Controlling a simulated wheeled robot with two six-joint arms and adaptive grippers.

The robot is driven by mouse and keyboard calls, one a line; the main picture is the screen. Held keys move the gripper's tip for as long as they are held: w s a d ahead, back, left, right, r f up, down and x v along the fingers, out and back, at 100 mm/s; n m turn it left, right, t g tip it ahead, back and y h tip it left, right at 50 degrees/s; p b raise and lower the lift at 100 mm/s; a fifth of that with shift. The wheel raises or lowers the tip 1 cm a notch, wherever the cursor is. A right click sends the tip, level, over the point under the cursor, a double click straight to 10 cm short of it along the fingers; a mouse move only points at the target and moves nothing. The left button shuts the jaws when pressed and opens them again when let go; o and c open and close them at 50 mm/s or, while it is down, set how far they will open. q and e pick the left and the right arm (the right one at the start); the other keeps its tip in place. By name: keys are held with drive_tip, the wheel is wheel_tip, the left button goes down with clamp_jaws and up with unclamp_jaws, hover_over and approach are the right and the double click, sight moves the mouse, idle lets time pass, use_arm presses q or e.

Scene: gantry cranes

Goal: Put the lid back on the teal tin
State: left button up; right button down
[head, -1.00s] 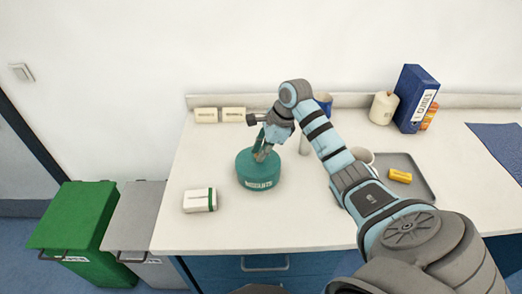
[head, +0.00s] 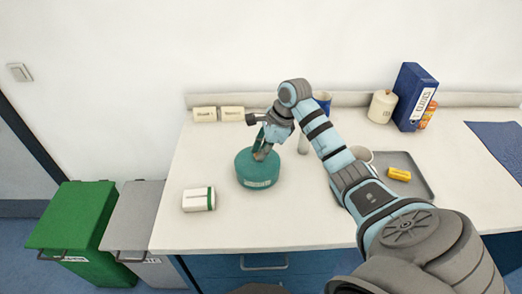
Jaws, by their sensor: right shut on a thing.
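The teal tin (head: 256,172) stands upright on the white counter, left of the middle, with a pale label on its front. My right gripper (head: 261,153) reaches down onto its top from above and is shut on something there. That is most likely the lid, teal like the tin, and it appears to sit on or right at the tin's top. The fingers hide the grasp, so I cannot tell whether the lid is fully seated. My left gripper is out of view.
A white-and-green box (head: 198,200) lies left of the tin. A grey tray (head: 418,178) with a yellow block (head: 399,174) is at the right. A blue binder (head: 411,97) and cream canister (head: 382,107) stand behind. The front counter is clear.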

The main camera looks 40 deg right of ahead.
idle(0.3)
drive_tip(key=c, duration=1)
unclamp_jaws()
drive_tip(key=shift+o, duration=0.2)
drive_tip(key=shift+r, duration=0.1)
wheel_tip(320, 180, up, 7)
drive_tip(key=p, duration=0.5)
clamp_jaws()
drive_tip(key=shift+f, duration=0.35)
idle(0.3)
